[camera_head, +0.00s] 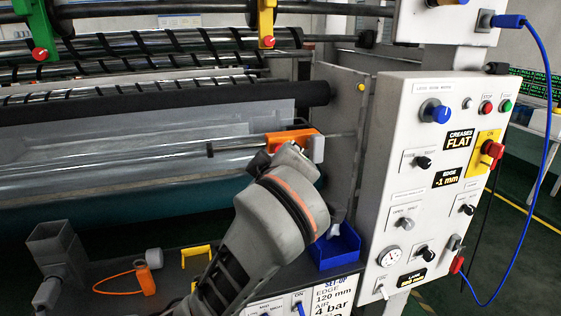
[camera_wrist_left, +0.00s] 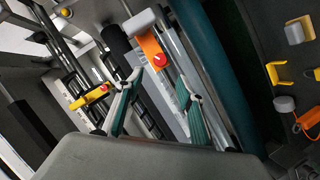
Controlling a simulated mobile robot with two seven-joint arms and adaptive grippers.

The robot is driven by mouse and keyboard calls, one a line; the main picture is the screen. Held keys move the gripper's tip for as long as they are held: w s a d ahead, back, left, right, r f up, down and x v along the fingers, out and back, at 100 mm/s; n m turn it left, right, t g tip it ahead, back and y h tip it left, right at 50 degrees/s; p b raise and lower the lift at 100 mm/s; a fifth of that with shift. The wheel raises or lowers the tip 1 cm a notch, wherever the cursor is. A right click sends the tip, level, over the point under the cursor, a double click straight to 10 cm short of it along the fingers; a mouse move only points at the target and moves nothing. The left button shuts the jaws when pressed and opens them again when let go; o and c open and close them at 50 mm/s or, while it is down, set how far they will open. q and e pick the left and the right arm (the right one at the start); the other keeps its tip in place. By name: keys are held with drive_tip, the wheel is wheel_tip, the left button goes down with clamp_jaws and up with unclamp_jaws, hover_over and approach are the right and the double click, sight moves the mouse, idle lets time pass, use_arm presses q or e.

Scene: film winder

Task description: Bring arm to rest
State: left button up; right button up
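My left arm rises from the bottom middle of the head view, and its wrist hides most of the gripper. In the left wrist view my left gripper (camera_wrist_left: 160,84) has its two teal fingers spread apart with nothing held between them. An orange block with a light grey end (camera_head: 292,139) sits on a metal bar at the machine, just beyond my wrist. In the left wrist view the orange block (camera_wrist_left: 151,48) appears beyond the fingertips, with a red knob on it; whether it touches them is unclear. My right gripper is in neither view.
A white control panel (camera_head: 375,170) with knobs stands close right of my wrist. A blue bin (camera_head: 335,250) is beside my forearm. A yellow bracket (camera_head: 196,251), an orange tool (camera_head: 145,279) and a grey box-shaped part (camera_head: 54,243) lie at lower left. Rollers (camera_head: 160,103) span behind.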

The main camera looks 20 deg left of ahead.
use_arm(q)
drive_tip(key=shift+a, duration=0.1)
drive_tip(key=s+a+n+g+y, duration=0.1)
drive_tip(key=s+a+n+y, duration=0.25)
drive_tip(key=a+y, duration=0.4)
drive_tip(key=s+a+n+g+y, duration=0.1)
drive_tip(key=s+a+n+y, duration=0.1)
drive_tip(key=a+n+y, duration=0.5)
drive_tip(key=d+f+m+t+h, duration=0.9)
drive_tip(key=m+t+h, duration=0.45)
drive_tip(key=m, duration=0.55)
drive_tip(key=d+f+m+g+h, duration=0.25)
drive_tip(key=f+m+h, duration=0.2)
drive_tip(key=f, duration=0.35)
drive_tip(key=d+f+m+g+h, duration=0.25)
drive_tip(key=f+m+h, duration=0.2)
drive_tip(key=f, duration=0.35)
drive_tip(key=s+a+f+g, duration=0.2)
drive_tip(key=s+f, duration=0.3)
drive_tip(key=f, duration=0.5)
drive_tip(key=s+a+f+g+y, duration=0.1)
drive_tip(key=s+f+g, duration=0.4)
drive_tip(key=f, duration=0.6)
drive_tip(key=s+a+f+g, duration=0.2)
drive_tip(key=s+f, duration=0.4)
drive_tip(key=f, duration=0.4)
drive_tip(key=shift+a+f+g+y, duration=0.25)
drive_tip(key=shift+a+g+y, duration=0.05)
drive_tip(key=shift+g, duration=0.45)
